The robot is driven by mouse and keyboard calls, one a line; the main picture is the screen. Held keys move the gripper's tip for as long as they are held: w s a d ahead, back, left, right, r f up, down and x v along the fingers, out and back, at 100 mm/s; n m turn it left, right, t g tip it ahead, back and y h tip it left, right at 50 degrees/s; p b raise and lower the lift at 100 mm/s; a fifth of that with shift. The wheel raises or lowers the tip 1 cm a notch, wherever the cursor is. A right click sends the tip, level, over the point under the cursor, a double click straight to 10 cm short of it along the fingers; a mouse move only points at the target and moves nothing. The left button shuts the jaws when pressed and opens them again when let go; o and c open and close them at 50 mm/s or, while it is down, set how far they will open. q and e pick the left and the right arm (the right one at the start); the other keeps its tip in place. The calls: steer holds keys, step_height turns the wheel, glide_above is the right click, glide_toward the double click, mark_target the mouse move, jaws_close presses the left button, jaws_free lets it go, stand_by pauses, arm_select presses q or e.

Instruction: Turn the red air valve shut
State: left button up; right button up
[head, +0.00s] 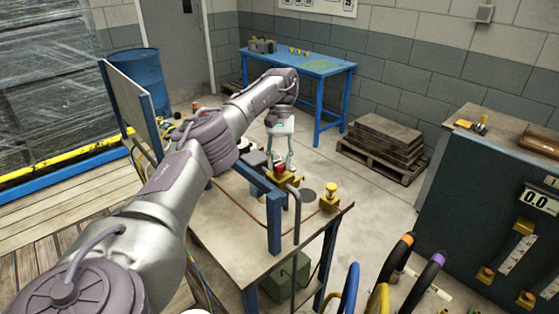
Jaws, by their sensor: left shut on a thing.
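The red air valve (279,169) is a small red part on a yellow block, on top of the bench (222,236) in the middle of the head view. My left arm reaches in from the left, and its gripper (280,164) points down over the valve. The fingers are shut on the red valve, one on each side of it. The fingers and the bench post partly hide the valve, so its exact angle is hard to tell. My right gripper is not in view.
A blue post (274,222) and a bent grey pipe (297,213) stand in front of the valve. A yellow knob (330,197) is to its right. Behind are a blue table (324,66) and a pallet with stacked slabs (385,143). Coloured hoses rise at the bottom right.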

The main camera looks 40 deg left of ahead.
mark_target(280, 163)
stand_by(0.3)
arm_select(q)
steer(key=o, duration=1.1)
steer(key=shift+o, duration=0.2)
steer(key=shift+r, duration=0.1)
step_height(280, 163, up, 10)
stand_by(0.3)
